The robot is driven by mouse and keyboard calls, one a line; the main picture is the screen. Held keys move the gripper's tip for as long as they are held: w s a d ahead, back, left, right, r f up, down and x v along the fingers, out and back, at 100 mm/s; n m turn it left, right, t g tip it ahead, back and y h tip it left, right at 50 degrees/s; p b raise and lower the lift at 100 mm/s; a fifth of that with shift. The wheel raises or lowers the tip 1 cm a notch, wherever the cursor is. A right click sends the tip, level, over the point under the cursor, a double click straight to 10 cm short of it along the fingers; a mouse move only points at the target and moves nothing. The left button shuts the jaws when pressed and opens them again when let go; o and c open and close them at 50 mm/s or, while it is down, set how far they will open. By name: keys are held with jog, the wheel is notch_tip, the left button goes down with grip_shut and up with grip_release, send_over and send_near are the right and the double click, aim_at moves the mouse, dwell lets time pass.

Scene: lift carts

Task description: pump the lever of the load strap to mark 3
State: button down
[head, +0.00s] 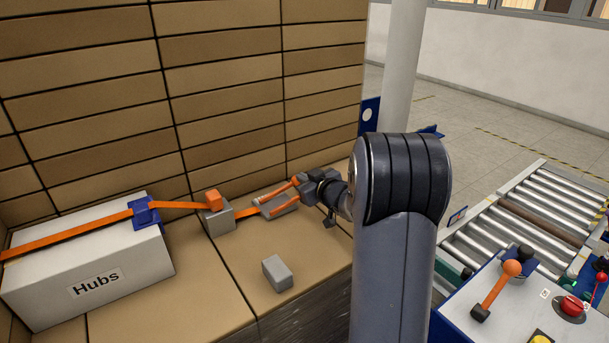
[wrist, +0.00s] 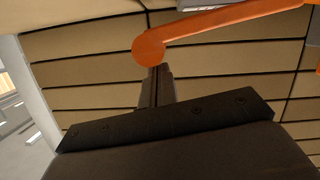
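The load strap is an orange band (head: 65,239) running over a white box marked "Hubs" (head: 40,287), through a blue piece (head: 145,211), to a grey block with an orange top (head: 215,218). Right of it is a grey ratchet body (head: 279,208) with an orange lever (head: 282,189). My gripper (head: 306,184) is at the lever's right end. In the wrist view the lever (wrist: 225,24) crosses the top, its rounded end right at the tip of my dark fingers (wrist: 157,86). The fingers look close together, but whether they clamp the lever is unclear. I cannot make out the marks.
A small loose grey block (head: 278,273) lies on the cardboard surface in front of the ratchet. A wall of stacked cartons (head: 230,95) stands close behind. At right are a roller conveyor (head: 525,220) and a control panel with an orange-knobbed lever (head: 497,285).

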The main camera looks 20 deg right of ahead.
dwell(0.4)
jog(key=m+p, duration=0.1)
jog(key=p, duration=0.2)
jog(key=shift+d+f, duration=0.4)
jog(key=shift+f+m+y+p, duration=0.5)
jog(key=shift+m+p, duration=0.1)
jog(key=shift+p, duration=0.15)
